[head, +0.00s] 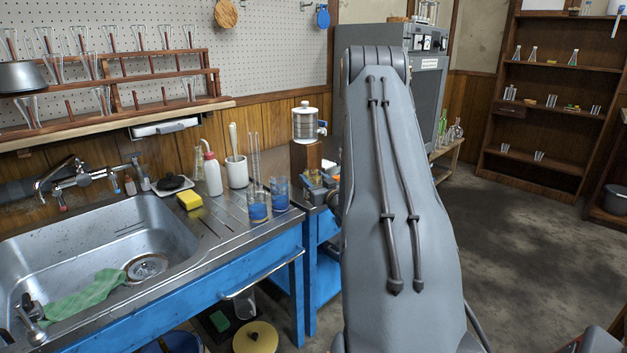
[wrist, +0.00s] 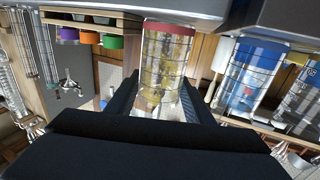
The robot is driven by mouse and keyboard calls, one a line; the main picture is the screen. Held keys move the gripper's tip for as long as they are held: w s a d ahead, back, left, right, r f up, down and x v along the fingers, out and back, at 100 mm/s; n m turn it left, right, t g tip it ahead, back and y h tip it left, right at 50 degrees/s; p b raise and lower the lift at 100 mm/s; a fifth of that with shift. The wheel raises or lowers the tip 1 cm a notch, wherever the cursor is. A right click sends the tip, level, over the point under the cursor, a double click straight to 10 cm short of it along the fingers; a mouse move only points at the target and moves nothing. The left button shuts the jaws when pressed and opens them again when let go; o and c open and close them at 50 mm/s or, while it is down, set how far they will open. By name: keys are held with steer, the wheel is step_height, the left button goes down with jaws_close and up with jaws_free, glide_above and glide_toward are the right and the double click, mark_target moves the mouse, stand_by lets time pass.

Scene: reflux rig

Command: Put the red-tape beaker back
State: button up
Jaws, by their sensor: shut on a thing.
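The red-tape beaker (wrist: 168,62) is between the jaws of my gripper (wrist: 163,98) in the wrist view, which appears upside down. Its red band is at the top of that picture, close to a grey surface; I cannot tell whether it touches it. Yellowish patches show in or through its glass. Two blue-banded beakers (wrist: 257,72) stand beside it to the right, apart from it. In the head view two blue-marked beakers (head: 258,206) stand at the right end of the draining board. My arm hides most of my gripper there, and I cannot make out the red-tape beaker.
A white-and-metal canister (head: 305,122) stands on a wooden block. Open floor (head: 540,230) lies to the right.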

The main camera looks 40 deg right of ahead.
steer(key=shift+f, duration=0.15)
steer(key=o, duration=1.2)
steer(key=shift+c, duration=0.2)
